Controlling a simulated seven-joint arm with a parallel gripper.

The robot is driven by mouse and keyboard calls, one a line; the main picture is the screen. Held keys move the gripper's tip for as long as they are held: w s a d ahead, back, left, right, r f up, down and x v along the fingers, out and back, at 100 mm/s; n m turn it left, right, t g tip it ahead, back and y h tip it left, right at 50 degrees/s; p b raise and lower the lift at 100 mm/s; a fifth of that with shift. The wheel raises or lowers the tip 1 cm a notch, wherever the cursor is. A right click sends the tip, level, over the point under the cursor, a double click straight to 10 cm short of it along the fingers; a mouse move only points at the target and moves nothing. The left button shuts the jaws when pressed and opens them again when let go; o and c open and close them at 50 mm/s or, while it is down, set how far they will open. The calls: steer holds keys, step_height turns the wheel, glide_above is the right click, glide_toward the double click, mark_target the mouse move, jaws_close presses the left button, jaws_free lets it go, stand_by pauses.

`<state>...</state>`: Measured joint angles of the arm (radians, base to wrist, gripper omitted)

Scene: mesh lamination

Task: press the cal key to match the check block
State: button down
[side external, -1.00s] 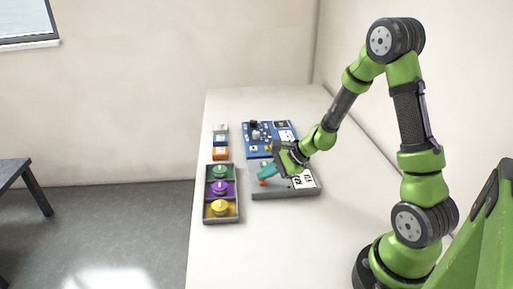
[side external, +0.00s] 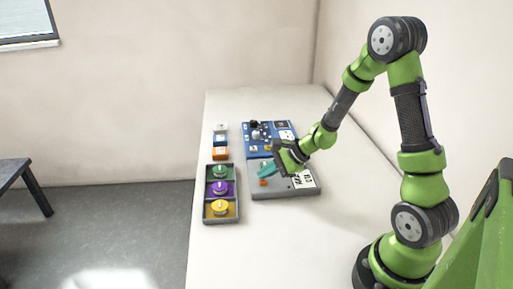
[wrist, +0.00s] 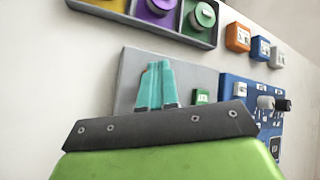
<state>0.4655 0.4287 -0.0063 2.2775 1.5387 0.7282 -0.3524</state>
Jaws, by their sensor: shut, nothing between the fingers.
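My gripper (side external: 265,171) has teal fingers, which are closed together with nothing between them. They also show in the wrist view (wrist: 158,76). The fingertips are over the left part of a grey panel (side external: 290,190), near a small orange key (side external: 263,182); I cannot tell whether they touch anything. In the wrist view a green key (wrist: 202,96) is on the grey panel (wrist: 131,71), right of the fingers. Three small blocks are behind the tray: orange (side external: 220,154), blue (side external: 220,140) and white (side external: 220,128). I cannot tell which is the check block, and no key label is readable.
A grey tray (side external: 206,200) holds green, purple and yellow round pieces left of the panel. A blue board (side external: 263,142) with knobs and small parts lies behind the panel. The table (side external: 250,245) is clear at the front.

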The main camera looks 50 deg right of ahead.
mark_target(267, 182)
steer(key=shift+r, duration=0.4)
steer(key=shift+r, duration=2.5)
steer(key=shift+s+a+f, duration=0.1)
steer(key=shift+s+f, duration=0.05)
steer(key=s+a+r+n+h, duration=0.1)
steer(key=s+a+r+n, duration=0.4)
steer(key=s+r+n, duration=0.2)
steer(key=s+a+r+n+g+h, duration=0.1)
steer(key=s+a+r+n, duration=0.4)
steer(key=s+r+n, duration=0.2)
steer(key=s+n, duration=0.2)
steer(key=n, duration=0.1)
steer(key=shift+s+a+n, duration=0.3)
steer(key=shift+a, duration=0.05)
